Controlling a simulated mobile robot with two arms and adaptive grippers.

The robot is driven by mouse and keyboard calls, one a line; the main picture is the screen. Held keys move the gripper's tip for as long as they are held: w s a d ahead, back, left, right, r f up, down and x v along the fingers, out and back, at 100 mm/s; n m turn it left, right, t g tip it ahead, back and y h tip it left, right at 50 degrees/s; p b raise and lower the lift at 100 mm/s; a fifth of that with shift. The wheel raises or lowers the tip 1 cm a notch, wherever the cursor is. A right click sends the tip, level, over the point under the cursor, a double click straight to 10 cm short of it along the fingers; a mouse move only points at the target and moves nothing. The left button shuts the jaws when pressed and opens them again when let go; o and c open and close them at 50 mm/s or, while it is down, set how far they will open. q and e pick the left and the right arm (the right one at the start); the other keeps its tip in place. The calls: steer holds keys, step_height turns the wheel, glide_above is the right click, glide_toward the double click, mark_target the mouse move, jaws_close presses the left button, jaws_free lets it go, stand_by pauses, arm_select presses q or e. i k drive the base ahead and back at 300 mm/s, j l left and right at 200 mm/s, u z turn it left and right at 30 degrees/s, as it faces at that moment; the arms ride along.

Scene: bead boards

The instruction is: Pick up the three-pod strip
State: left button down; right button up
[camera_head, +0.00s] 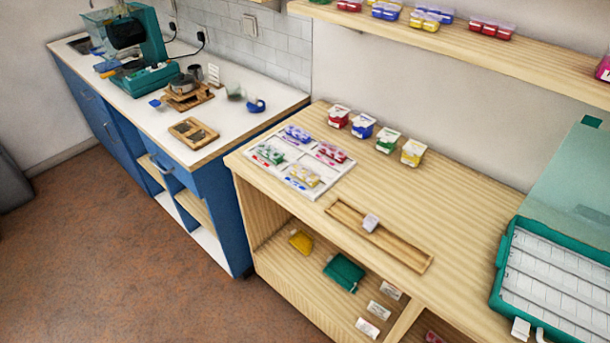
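Short strips of coloured pods lie on a white sectioned tray (345,166) on the wooden table. They are a blue strip (298,133) at the back, a green strip (270,153) at the left, a red strip (331,152) at the right and a yellow strip (304,176) at the front. More pod packs stand on the wall shelf, including a red pack (492,28) and a yellow pack (424,20). The pods are too small to count surely, so I cannot tell which is the three-pod strip. Neither of my grippers is in view.
A wooden rack (400,251) with a small white piece (370,223) lies in front of the tray. Several small boxes, one red (339,116), stand behind. A teal-framed case (496,290) with an open lid is at the right. The table's middle right is clear.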

mark_target(311, 178)
steer(key=i+j+z, duration=0.2)
steer(key=z, duration=0.15)
steer(key=i+j+z, duration=0.2)
steer(key=j+z, duration=0.15)
